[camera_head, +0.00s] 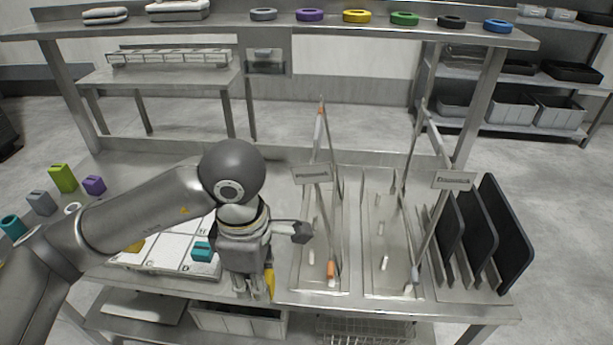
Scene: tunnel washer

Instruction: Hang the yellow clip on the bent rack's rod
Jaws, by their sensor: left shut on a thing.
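My left gripper (260,288) points down at the front edge of the table, left of the racks. It is shut on a yellow clip (270,277), which is partly hidden by the fingers. Two metal racks stand in trays on the right half of the table: a left rack (321,150) with orange parts on its slanted bars, and a right rack (404,165) with slanted bars. Each has a small label plate; I cannot read them or tell surely which rack is bent. The gripper is apart from both racks. My right gripper is not in view.
A white lettered board (165,252) lies left of the gripper, with a teal block (202,251) and another yellow piece (134,246). Green, grey and purple blocks stand at the far left. Dark upright panels (507,235) stand right of the racks. A shelf with coloured rings (357,16) spans the back.

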